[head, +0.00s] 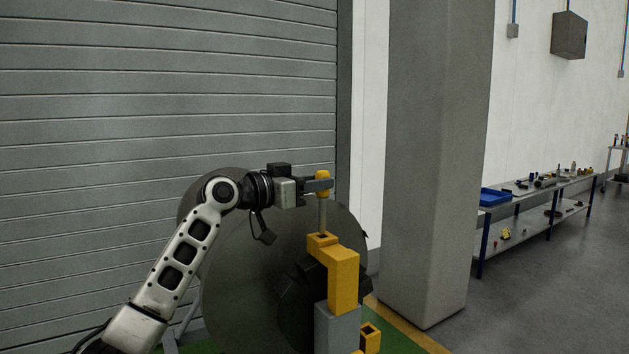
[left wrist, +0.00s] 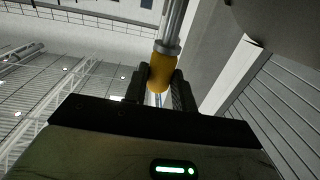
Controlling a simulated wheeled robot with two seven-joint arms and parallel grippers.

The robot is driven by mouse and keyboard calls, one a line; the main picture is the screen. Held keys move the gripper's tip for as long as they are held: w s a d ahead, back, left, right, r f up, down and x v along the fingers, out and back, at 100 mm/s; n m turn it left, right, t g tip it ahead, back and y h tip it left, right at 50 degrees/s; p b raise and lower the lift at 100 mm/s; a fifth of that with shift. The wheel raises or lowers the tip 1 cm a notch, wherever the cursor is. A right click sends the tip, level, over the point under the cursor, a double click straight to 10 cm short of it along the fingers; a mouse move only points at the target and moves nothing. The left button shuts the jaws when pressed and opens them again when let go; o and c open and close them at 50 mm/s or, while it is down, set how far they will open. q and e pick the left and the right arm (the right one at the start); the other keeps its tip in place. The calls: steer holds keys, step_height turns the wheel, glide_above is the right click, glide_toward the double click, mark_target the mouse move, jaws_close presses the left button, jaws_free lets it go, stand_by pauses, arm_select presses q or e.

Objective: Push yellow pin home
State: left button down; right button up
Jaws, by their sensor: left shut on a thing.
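The pin has a yellow head (head: 323,176) and a grey shaft (head: 322,215). It stands upright with its lower end at the dark opening on top of the yellow bracket (head: 344,281); how deep it sits in there I cannot tell. Much of the shaft shows above the bracket. My left gripper (head: 321,185) comes in from the left and is shut on the yellow head. In the left wrist view the yellow head (left wrist: 160,72) sits between the two dark fingers, with the grey shaft running away from it. My right gripper is not in view.
A large dark round body (head: 240,270) stands right behind my left arm and the bracket. A grey block (head: 338,330) supports the bracket. A thick grey pillar (head: 435,160) is to the right, and a workbench (head: 530,215) with a blue tray (head: 495,196) stands farther off.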

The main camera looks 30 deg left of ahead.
mark_target(320, 219)
arm_select(q)
steer(key=shift+f+b, duration=0.4)
steer(key=shift+f, duration=0.55)
stand_by(0.9)
steer(key=shift+f+b, duration=2.45)
steer(key=shift+f, duration=0.4)
steer(key=c, duration=1.1)
jaws_free()
steer(key=shift+o, duration=0.2)
